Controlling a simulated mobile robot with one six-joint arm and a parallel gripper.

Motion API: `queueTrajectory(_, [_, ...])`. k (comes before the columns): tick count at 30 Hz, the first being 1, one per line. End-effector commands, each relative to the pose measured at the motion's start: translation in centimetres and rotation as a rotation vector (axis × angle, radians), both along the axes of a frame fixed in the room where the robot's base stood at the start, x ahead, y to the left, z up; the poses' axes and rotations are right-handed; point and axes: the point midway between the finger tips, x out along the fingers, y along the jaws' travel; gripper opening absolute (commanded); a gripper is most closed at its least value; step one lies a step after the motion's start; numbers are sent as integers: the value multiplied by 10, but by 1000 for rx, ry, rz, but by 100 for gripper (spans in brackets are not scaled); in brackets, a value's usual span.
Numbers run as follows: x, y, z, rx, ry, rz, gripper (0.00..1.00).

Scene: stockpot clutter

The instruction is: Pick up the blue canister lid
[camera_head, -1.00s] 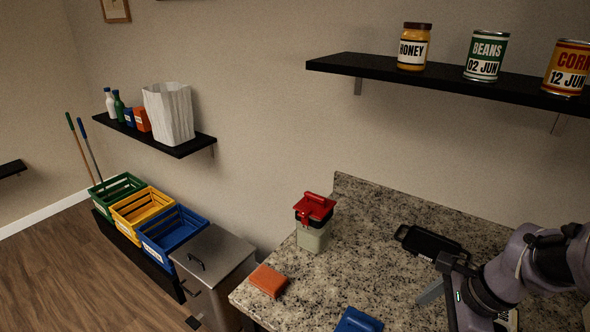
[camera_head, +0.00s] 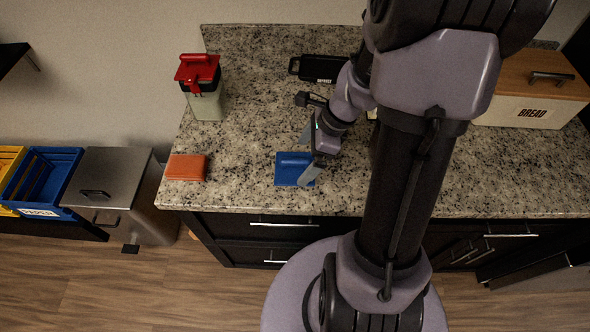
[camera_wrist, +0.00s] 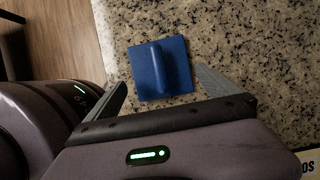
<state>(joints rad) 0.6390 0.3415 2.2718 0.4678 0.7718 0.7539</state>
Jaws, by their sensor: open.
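The blue canister lid (camera_head: 291,170) is a flat square with a raised bar handle. It lies on the granite counter near the front edge. In the wrist view the lid (camera_wrist: 145,72) lies beyond the fingertips, its handle pointing roughly toward my gripper. My gripper (camera_head: 307,153) is at the lid's right side in the head view, and one finger overlaps the lid's corner there. In the wrist view my gripper (camera_wrist: 160,80) is open, with its fingers spread on either side of the lid's near part. Nothing is between the fingers that I can see held.
A canister with a red lid (camera_head: 197,70) stands at the back left. A black-handled item (camera_head: 322,69) lies at the back, and a bread box (camera_head: 530,90) stands right.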

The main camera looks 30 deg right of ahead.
Motion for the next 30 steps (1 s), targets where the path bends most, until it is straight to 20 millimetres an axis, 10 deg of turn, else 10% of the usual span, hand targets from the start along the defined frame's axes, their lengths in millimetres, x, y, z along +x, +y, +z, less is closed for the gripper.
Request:
queueTrajectory(4, [5,9,-34,3,2,2,100])
queueTrajectory(11, [7,10,-33,0,1,0,98])
queueTrajectory(18, [7,10,-33,1,1,0,53])
queueTrajectory(23, [7,10,-33,1,1,0,53])
queueTrajectory(30, [8,9,19,-2,-4,0,53])
